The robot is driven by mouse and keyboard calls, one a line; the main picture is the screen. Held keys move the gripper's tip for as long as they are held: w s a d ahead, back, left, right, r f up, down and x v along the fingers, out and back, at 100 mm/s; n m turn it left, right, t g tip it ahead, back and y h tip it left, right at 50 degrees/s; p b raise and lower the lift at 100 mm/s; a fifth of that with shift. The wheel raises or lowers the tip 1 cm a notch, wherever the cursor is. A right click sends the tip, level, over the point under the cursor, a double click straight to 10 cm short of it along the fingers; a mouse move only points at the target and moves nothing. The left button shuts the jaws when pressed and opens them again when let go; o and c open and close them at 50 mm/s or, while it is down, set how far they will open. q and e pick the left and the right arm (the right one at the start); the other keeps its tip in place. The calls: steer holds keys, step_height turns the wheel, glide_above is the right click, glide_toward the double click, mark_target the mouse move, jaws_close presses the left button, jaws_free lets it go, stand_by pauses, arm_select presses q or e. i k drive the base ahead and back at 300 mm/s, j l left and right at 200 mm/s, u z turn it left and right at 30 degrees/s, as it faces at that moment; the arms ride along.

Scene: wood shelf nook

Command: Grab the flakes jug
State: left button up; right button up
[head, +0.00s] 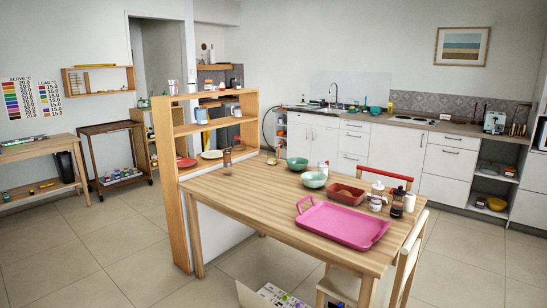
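No thing in the head view can be made out for certain as the flakes jug. A small pale blue and white container (201,115) stands on the middle board of the wooden shelf (184,216). A slim brownish jar or bottle (227,157) stands at the table's far left corner. Several small bottles, among them a dark one (397,203) and a white-labelled one (377,196), stand on the table's right side. Neither gripper is in view.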

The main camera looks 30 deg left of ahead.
mark_target(272, 152)
steer(key=i+l+z, duration=0.45)
steer(key=i, duration=0.45)
steer(key=i+j+z, duration=0.1)
steer(key=i+z, duration=0.35)
steer(key=i, duration=0.5)
steer(key=i+u, duration=0.2)
steer(key=i, duration=0.55)
steer(key=i+l+u, duration=0.2)
steer(key=i, duration=0.55)
steer(key=i+l+u, duration=0.1)
steer(key=i+u, duration=0.3)
steer(key=i, duration=1.05)
steer(key=i+u, duration=0.25)
steer(key=i, duration=0.5)
steer(key=i+l+u, duration=0.2)
steer(key=i, duration=0.5)
steer(key=i+j+u, duration=0.15)
steer(key=i+u, duration=0.25)
steer(key=i, duration=0.15)
steer(key=i+u, duration=0.4)
steer(key=i, duration=0.15)
steer(key=i+l+u, duration=0.25)
steer(key=i+u, duration=0.15)
steer(key=i, duration=0.15)
steer(key=i+j+u, duration=0.2)
steer(key=i+u, duration=0.2)
steer(key=i+j+u, duration=0.1)
steer(key=i+u, duration=0.65)
steer(key=i+j+u, duration=0.4)
steer(key=i+j, duration=0.25)
